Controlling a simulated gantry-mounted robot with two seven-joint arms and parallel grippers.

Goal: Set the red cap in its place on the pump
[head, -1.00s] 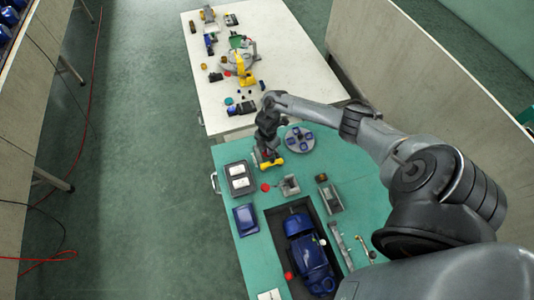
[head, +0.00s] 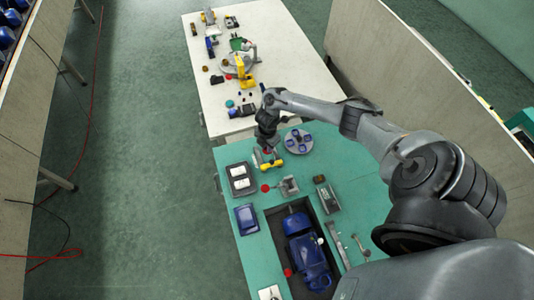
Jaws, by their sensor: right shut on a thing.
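My right gripper (head: 267,147) points down over the far left part of the green table. It is shut on a small red thing, probably the red cap (head: 267,151), mostly hidden by the fingers. Right below is a grey and yellow piece (head: 271,165); I cannot tell whether the red thing touches it. A blue pump body (head: 306,255) lies in a dark recess nearer to me, with a red round part (head: 288,272) at its left side. Another red disc (head: 265,187) lies on the table. My left gripper is not in view.
A round grey tray (head: 291,148) with blue parts stands right of the gripper. A dark tray with white pieces (head: 240,180), a blue box (head: 246,219) and small grey fixtures (head: 288,187) surround the open green surface (head: 325,165). A white table (head: 300,85) stands behind.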

